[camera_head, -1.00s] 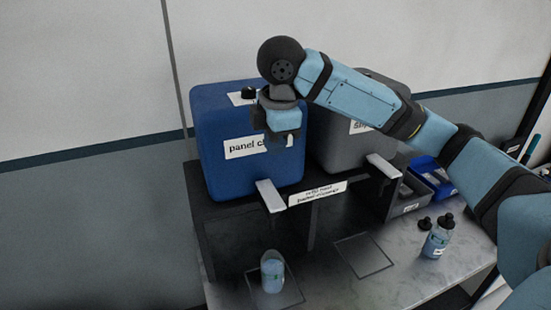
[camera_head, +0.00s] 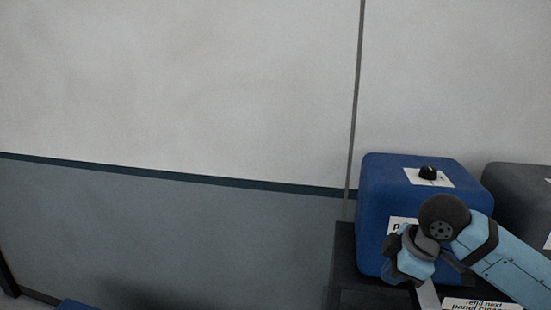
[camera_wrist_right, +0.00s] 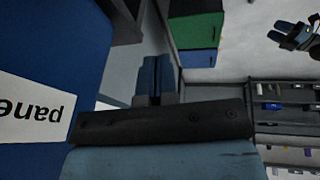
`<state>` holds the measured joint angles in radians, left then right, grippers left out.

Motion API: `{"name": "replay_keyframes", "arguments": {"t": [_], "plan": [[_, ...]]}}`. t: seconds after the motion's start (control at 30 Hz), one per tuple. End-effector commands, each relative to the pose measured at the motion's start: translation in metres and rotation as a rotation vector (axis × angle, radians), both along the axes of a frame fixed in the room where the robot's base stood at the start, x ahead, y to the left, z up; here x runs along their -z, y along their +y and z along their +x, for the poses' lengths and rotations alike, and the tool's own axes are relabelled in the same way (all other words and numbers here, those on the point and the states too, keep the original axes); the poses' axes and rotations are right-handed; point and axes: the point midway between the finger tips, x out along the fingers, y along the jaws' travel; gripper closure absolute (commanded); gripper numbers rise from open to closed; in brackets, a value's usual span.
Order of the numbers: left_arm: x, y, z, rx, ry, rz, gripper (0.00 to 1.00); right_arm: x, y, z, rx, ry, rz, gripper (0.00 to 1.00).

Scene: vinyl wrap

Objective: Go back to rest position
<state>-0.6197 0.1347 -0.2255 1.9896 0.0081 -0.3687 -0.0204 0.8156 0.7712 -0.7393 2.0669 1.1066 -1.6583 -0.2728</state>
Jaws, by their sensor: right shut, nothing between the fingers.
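My right gripper (camera_wrist_right: 155,75) is shut and empty in the right wrist view, its two blue fingers side by side. In the head view my right arm comes in from the lower right, and its gripper hangs in front of the blue container. The blue container (camera_head: 375,215) stands on a dark shelf at the right; its label is partly hidden by my wrist. In the right wrist view a blue-and-black shape that looks like my left gripper (camera_wrist_right: 290,36) shows at the upper right, too small to tell its jaws. My left arm is not in the head view.
A grey container (camera_head: 515,185) stands right of the blue one, cut by the frame edge. A white sign (camera_head: 480,304) is on the shelf front. The wall (camera_head: 170,100) fills the left. A green-and-blue block (camera_wrist_right: 195,30) shows in the wrist view.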

Motion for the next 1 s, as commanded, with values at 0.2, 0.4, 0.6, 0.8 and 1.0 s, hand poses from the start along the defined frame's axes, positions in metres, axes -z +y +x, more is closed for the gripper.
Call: {"name": "replay_keyframes", "arguments": {"t": [0.2,0.4,0.6,0.8,1.0], "plan": [[0.0,0.0,0.0,-0.001,0.0,0.001,0.57,0.09,0.052,-0.002,0.125,-0.063,0.259,1.0],[0.0,0.0,0.0,-0.001,0.001,0.001,0.57,0.162,0.077,-0.02,0.292,-0.128,0.454,1.0],[0.0,0.0,0.0,0.0,0.001,0.0,0.57,0.232,0.08,-0.057,0.489,-0.2,0.585,1.0],[0.0,0.0,0.0,0.0,0.001,0.0,0.57,0.296,0.066,-0.12,0.683,-0.28,0.638,1.0],[0.0,0.0,0.0,0.0,0.001,0.0,0.57,0.338,0.047,-0.186,0.807,-0.351,0.621,1.0]]}}
